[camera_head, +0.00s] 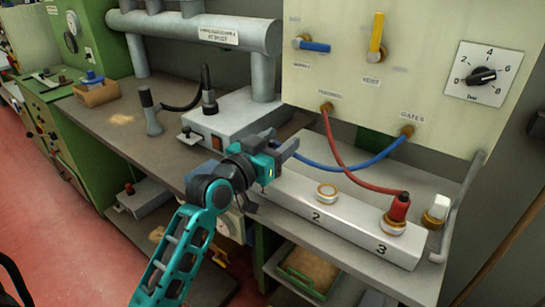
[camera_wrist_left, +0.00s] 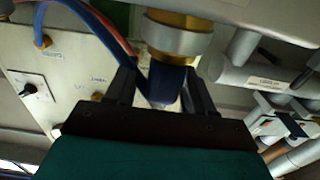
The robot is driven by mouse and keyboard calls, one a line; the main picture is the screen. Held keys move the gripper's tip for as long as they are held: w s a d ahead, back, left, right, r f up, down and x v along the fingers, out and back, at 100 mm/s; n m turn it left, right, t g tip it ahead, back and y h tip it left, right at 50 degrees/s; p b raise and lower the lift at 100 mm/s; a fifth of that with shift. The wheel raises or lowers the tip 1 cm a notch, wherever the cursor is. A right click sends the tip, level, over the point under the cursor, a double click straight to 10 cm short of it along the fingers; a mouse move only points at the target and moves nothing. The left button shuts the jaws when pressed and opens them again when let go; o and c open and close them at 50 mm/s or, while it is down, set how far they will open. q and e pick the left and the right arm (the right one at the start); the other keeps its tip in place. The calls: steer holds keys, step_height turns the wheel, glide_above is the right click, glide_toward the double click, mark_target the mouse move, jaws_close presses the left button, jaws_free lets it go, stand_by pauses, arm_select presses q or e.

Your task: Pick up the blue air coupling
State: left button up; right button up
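The blue air coupling (camera_wrist_left: 165,82) shows in the left wrist view, below a brass and grey collar (camera_wrist_left: 180,38). My left gripper (camera_head: 288,146) is at the left end of the grey numbered manifold (camera_head: 345,225). In the left wrist view the fingers of this gripper (camera_wrist_left: 163,92) stand on either side of the blue coupling, with narrow gaps showing beside it. A blue hose (camera_head: 350,167) runs from the panel towards the gripper. My right gripper is out of view.
A red coupling (camera_head: 399,207) with a red hose stands at position 3. Position 2 (camera_head: 327,191) is an empty brass-ringed socket. A white-capped fitting (camera_head: 436,211) is at the right end. The upright panel (camera_head: 385,80) rises close behind. A grey box (camera_head: 232,117) stands on the bench.

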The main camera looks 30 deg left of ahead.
arm_select(q)
jaws_close()
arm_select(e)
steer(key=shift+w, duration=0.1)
